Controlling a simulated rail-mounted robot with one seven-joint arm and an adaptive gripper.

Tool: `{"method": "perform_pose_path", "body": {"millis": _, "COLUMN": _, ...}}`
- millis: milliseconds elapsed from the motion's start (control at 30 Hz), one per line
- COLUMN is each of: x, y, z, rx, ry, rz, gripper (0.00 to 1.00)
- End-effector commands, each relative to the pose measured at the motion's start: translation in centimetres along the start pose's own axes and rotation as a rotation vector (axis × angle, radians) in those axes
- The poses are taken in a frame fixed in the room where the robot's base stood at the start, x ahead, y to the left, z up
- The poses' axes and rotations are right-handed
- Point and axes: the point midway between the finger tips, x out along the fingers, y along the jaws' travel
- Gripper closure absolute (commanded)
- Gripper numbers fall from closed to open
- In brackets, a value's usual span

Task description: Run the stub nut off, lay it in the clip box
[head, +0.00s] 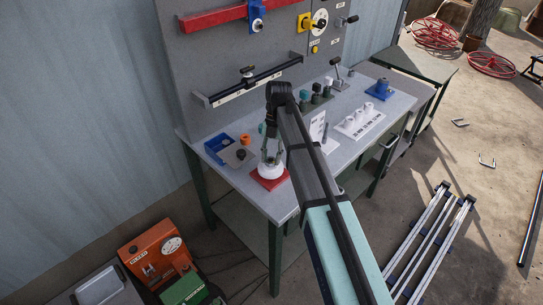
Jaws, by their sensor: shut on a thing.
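My gripper (269,153) points down over the left front of the workbench. Its fingers are closed around the top of a white rounded piece (269,171), which I take to be the stub nut. This piece is at a red square base (262,181); the stub itself is hidden. I cannot tell whether the nut is clear of the stub. A blue open box (211,151), likely the clip box, lies to the left of my gripper. A dark round piece (240,154) is beside it.
An orange piece (245,139) stands near the box. A white labelled strip with white cups (360,122), dark cylinders (316,97) and a blue device (380,89) are on the right of the bench (345,158). A grey back panel (215,75) rises behind.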

Motion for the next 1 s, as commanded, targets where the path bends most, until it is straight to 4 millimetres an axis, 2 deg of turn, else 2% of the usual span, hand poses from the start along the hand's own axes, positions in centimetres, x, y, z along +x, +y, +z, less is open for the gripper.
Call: {"method": "perform_pose_path", "body": {"millis": 1000, "x": -3.3, "y": 0.0, "z": -1.3, "rx": 0.002, "ry": -0.001, "rz": 0.003, "gripper": 1.00}}
